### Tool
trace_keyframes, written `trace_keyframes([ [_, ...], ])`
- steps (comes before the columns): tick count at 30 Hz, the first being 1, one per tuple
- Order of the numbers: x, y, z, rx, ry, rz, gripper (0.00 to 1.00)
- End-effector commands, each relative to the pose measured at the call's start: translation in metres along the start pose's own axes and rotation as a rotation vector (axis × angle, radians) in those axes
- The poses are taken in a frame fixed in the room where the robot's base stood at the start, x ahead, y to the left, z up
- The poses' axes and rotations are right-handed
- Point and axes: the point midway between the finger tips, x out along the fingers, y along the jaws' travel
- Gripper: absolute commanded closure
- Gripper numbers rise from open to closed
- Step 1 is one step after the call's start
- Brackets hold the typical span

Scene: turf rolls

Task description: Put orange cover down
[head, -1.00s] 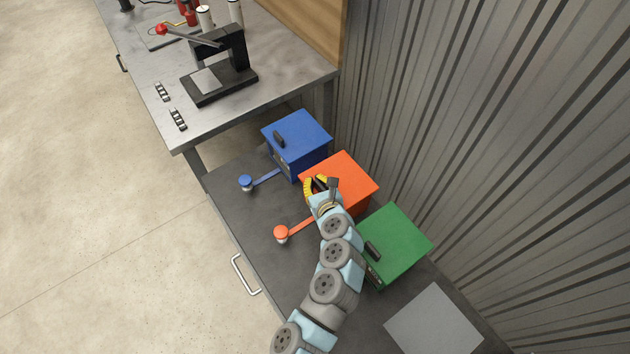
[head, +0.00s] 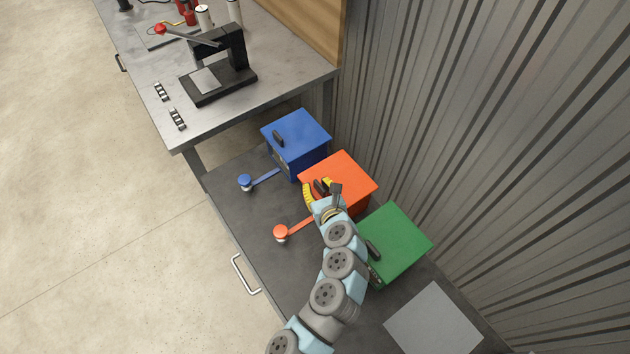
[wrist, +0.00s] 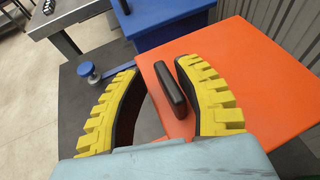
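The orange cover (head: 352,177) lies flat on top of the middle box, and it fills the right of the wrist view (wrist: 268,80). Its upright black handle (wrist: 170,90) stands near the cover's left edge. My gripper (head: 318,185) is over the cover's left side, with its yellow fingers (wrist: 158,70) spread on either side of the handle. A gap shows between the left finger and the handle; the right finger is close beside it, and I cannot tell whether they touch. My wrist hides part of the orange box's front.
A blue box (head: 302,137) stands behind and a green-covered box (head: 398,243) in front, both close to the orange one. An orange-knobbed lever (head: 281,233) and a blue-knobbed lever (head: 245,182) stick out left. A corrugated wall (head: 480,150) rises at right.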

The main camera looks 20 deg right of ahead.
Motion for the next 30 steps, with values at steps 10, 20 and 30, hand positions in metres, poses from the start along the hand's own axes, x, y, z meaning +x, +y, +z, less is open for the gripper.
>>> trace_keyframes([
  [10,-0.043,-0.001,0.0,0.002,-0.002,-0.002,0.67],
  [20,-0.079,0.0,0.001,0.001,-0.003,-0.001,0.67],
  [30,-0.092,0.0,0.0,0.0,0.0,0.001,0.67],
])
